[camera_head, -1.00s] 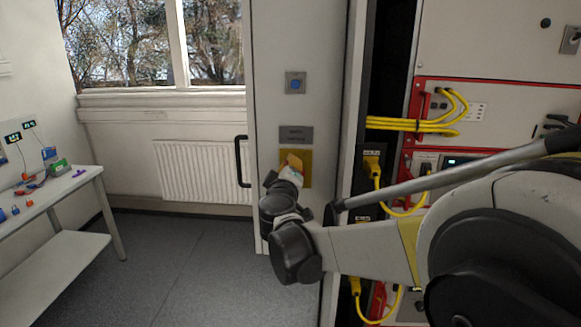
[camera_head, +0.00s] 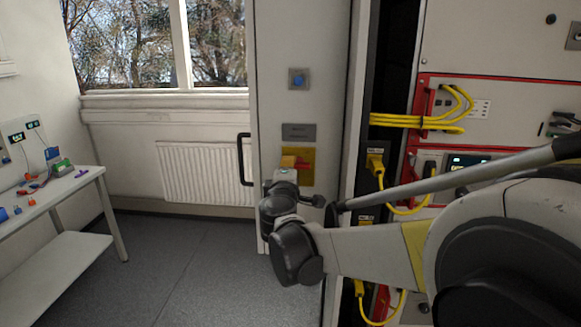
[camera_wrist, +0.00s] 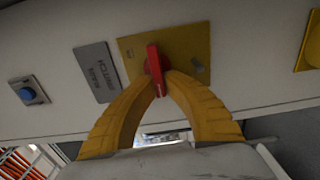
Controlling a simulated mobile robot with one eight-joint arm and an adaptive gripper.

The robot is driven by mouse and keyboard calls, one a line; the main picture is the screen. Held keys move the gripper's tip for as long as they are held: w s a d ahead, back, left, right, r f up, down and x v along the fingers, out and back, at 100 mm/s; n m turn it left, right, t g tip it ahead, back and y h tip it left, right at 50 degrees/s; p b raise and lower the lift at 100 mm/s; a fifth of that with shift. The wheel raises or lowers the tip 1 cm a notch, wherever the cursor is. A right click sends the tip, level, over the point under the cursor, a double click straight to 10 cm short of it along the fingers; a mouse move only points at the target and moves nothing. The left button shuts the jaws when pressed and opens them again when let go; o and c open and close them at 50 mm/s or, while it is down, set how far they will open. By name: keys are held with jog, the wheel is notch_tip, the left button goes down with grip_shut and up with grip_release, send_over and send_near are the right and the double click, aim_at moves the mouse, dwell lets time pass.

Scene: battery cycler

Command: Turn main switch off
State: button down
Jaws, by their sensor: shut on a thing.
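The main switch is a red rotary handle (camera_wrist: 154,62) on a yellow plate (camera_wrist: 191,44) in the wrist view. The plate (camera_head: 305,168) also shows on the tall grey cabinet door in the head view, partly covered by my gripper (camera_head: 289,163). My gripper's two yellow fingers (camera_wrist: 160,82) are shut on the red handle, one on each side. In the wrist view the handle lies across the line running from the blue button through the label to the plate.
A grey "main switch" label (camera_head: 299,132) and a blue button (camera_head: 299,79) sit above the plate. A black door handle (camera_head: 242,160) is at the door's left edge. Yellow cables (camera_head: 415,122) hang from the rack at right. A bench (camera_head: 60,190) stands at left.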

dwell(0.4)
jog(key=c, duration=1.5)
grip_release()
jog(key=s, duration=1.2)
jog(key=shift+a, duration=0.15)
